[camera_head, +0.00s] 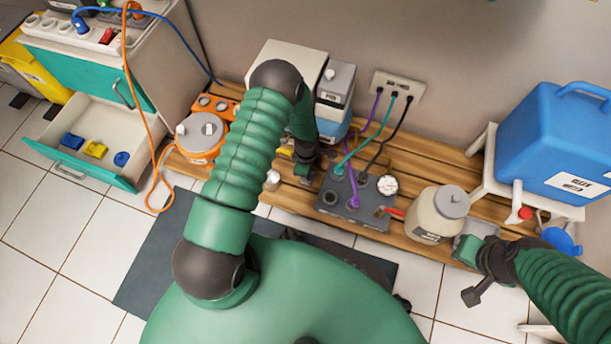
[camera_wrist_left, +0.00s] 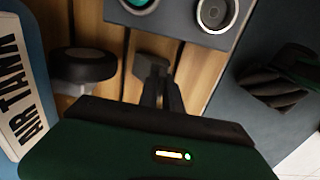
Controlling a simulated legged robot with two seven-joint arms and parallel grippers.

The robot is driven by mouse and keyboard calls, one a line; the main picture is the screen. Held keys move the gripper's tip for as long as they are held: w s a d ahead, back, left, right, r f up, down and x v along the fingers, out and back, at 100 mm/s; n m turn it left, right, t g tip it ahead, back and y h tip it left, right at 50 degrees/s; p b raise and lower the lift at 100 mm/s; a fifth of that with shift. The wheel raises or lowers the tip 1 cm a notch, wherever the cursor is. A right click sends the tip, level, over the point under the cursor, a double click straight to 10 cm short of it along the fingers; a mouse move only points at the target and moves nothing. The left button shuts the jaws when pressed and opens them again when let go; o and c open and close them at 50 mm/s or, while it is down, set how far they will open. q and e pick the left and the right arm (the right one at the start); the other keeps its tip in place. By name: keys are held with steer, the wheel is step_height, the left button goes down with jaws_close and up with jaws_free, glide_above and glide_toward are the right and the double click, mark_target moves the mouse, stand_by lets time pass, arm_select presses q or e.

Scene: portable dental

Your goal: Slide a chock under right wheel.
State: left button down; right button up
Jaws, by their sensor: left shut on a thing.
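My left gripper (camera_head: 304,170) is low over the wooden slatted platform, beside the blue-and-white tank. In the left wrist view its dark fingers (camera_wrist_left: 158,88) are shut on a small grey piece, seemingly the chock (camera_wrist_left: 152,66); the fingers hide part of it. A dark round wheel (camera_wrist_left: 82,65) is left of the chock in that view, with bare wood between them. The wheel is beside the blue tank labelled AIR TANK (camera_wrist_left: 22,90). My right gripper (camera_head: 478,290) is at the lower right of the head view, in front of the platform; its jaw opening is unclear.
A grey control box (camera_head: 352,205) with hoses and a gauge stands just right of my left gripper. An orange unit (camera_head: 200,150) is to the left, a beige canister (camera_head: 437,213) and blue cooler (camera_head: 555,140) to the right. An open drawer (camera_head: 80,170) juts out at far left.

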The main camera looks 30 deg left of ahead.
arm_select(q)
steer(key=shift+w+a+b, duration=0.15)
steer(key=shift+w+b, duration=0.1)
steer(key=shift+w, duration=0.4)
steer(key=shift+w+a+b, duration=0.15)
steer(key=shift+w+b, duration=0.1)
steer(key=shift+w, duration=0.35)
steer(key=c, duration=1.5)
jaws_free()
steer(key=shift+o, duration=0.2)
steer(key=shift+r, duration=0.1)
